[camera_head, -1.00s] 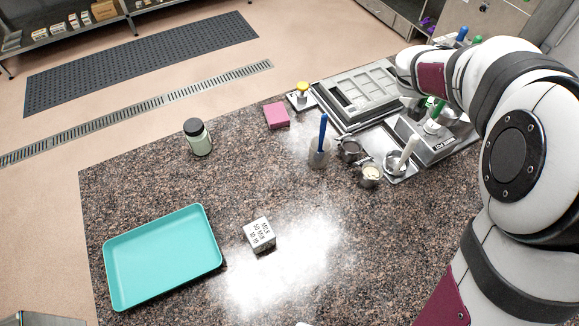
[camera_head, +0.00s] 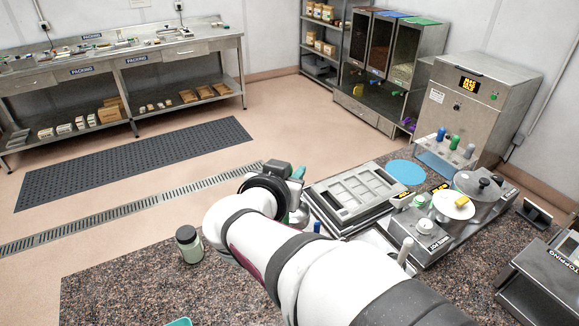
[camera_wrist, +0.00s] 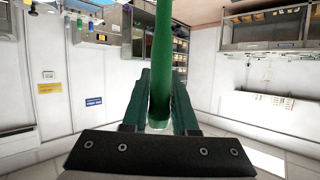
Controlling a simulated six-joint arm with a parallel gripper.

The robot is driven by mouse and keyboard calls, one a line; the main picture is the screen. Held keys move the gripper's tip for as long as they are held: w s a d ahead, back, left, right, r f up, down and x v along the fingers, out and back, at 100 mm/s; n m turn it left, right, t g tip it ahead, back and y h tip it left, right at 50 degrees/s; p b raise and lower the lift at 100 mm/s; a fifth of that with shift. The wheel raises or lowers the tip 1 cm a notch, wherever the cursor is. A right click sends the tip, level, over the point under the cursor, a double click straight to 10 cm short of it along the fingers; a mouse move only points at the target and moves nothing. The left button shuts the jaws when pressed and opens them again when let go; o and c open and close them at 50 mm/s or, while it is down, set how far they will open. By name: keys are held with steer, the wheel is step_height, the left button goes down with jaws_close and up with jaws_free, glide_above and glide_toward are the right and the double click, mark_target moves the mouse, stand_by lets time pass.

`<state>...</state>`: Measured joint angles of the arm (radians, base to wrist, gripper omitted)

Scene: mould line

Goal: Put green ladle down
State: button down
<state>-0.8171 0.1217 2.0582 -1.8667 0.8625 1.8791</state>
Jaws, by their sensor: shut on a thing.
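The green ladle shows in the wrist view as a long green handle (camera_wrist: 162,60) rising upright through the middle of the picture. My gripper (camera_wrist: 159,100) is shut on this handle between its two dark green fingers. The ladle's bowl is not visible. In the head view my gripper (camera_head: 297,184) is above the worktop, just left of the grey mould (camera_head: 352,196). There the ladle cannot be made out clearly from the fingers, and my own arm covers much of the worktop in front.
A blue handle tip (camera_head: 317,227) and a white handle (camera_head: 403,252) show beside my arm. A steel pot station (camera_head: 421,232) and a blue disc (camera_head: 406,172) lie right of the mould.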

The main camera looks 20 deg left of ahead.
steer(key=s+a+n+y, duration=0.2)
steer(key=s+a, duration=0.4)
step_height(320, 180, down, 10)
steer(key=s+a+f, duration=0.4)
steer(key=a+f, duration=0.7)
steer(key=f, duration=0.1)
steer(key=shift+f, duration=0.15)
steer(key=c, duration=0.7)
jaws_free()
